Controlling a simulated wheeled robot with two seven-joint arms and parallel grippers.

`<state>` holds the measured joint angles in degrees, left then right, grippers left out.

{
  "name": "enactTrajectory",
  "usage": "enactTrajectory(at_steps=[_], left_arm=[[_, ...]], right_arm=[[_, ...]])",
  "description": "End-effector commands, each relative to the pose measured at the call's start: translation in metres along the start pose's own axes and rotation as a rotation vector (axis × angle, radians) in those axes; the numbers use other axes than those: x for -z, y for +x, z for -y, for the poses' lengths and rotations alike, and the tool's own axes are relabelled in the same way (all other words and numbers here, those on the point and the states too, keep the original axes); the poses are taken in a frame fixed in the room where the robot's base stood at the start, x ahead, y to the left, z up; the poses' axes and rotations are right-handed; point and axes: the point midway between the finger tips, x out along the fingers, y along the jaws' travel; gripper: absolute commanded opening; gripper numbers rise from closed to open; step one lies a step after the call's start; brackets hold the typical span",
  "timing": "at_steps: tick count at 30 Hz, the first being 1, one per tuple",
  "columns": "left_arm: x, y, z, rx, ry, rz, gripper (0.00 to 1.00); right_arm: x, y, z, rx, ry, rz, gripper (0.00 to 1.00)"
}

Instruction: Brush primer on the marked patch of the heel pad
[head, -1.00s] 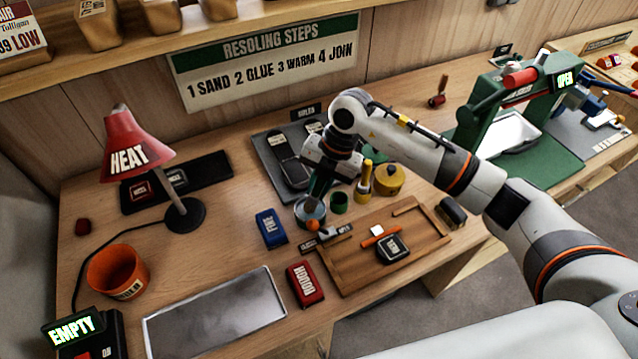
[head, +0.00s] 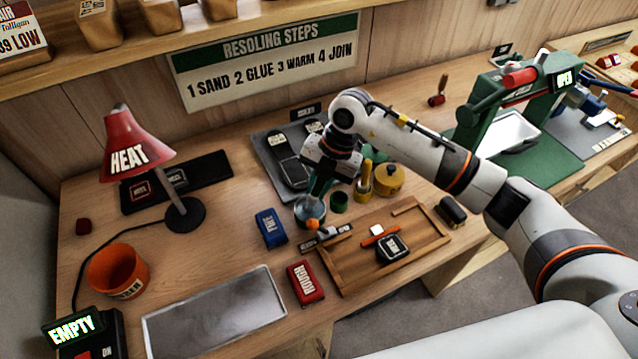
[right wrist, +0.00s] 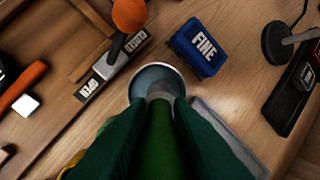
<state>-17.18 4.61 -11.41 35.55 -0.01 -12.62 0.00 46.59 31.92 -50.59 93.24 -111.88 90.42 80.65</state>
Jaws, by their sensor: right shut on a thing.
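My right gripper (head: 318,188) is shut on the green handle (right wrist: 160,135) of a brush-like tool, just above a round metal pot (head: 310,217). In the right wrist view the tool's pale lower end is over or inside the pot's mouth (right wrist: 157,71); I cannot tell how deep. Two small dark pads with outlined labels, one on the left (head: 142,189) and one on the right (head: 177,178), lie on a black mat (head: 213,168) behind the lamp. Their lettering is too small to tell which is the heel pad. My left gripper is not in view.
A blue FINE block (head: 270,228) stands close left of the pot. A red ROUGH block (head: 305,283), a wooden tray (head: 338,284) and a grey metal tray (head: 215,318) are in front. The red HEAT lamp (head: 137,150) stands at left. Yellow and green containers crowd the pot's right.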

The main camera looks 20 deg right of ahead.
Motion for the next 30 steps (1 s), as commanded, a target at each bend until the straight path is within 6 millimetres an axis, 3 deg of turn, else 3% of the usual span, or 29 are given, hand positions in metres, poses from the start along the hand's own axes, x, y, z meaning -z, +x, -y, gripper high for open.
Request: enactTrajectory(at_steps=[30], left_arm=[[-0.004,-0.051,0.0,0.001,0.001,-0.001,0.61]], right_arm=[[-0.014,-0.067,0.017,-0.001,-0.001,0.0,0.0]])
